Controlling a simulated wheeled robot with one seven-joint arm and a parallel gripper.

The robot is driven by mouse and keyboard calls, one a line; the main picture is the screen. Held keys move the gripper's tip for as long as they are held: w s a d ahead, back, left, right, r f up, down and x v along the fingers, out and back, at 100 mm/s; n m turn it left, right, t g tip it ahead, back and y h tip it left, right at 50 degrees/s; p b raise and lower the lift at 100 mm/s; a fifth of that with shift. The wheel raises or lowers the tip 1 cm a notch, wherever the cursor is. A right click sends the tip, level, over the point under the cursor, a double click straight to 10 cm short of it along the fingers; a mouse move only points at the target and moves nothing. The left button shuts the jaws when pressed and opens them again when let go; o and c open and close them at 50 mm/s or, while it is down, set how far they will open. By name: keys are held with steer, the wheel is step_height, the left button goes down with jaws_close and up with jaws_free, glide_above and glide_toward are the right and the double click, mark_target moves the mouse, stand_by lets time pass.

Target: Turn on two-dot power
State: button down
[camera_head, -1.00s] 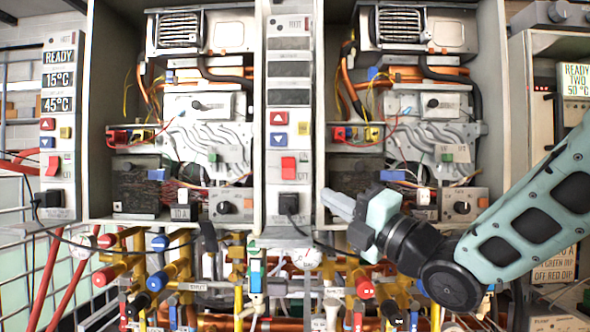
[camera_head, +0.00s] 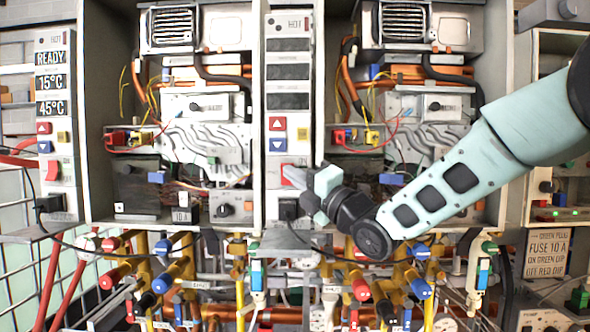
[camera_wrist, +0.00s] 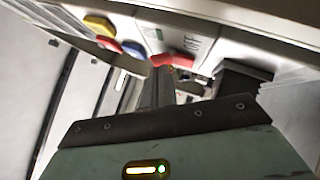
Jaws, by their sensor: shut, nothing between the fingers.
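The middle control panel (camera_head: 290,103) has dark display windows, a red up button, a blue down button and a red rocker switch (camera_head: 287,172) low down. My gripper (camera_head: 291,176) is shut and empty, its fingertips at this switch and covering part of it. In the wrist view the shut fingers (camera_wrist: 161,82) point at the red switch (camera_wrist: 172,61); I cannot tell whether they touch it. The left panel (camera_head: 57,110) has lit displays reading READY, 15°C and 45°C, and its own red switch (camera_head: 52,170). I cannot make out dot marks on either panel.
A black plug (camera_head: 289,209) sits just below the middle switch. Open heater cabinets with wiring stand on both sides. Coloured valves and pipes (camera_head: 165,275) crowd below. A fuse sign (camera_head: 546,252) is at the right.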

stand_by(0.4)
steer(key=shift+w+r+m+h, duration=0.3)
steer(key=shift+m+h, duration=0.1)
steer(key=shift+m, duration=0.1)
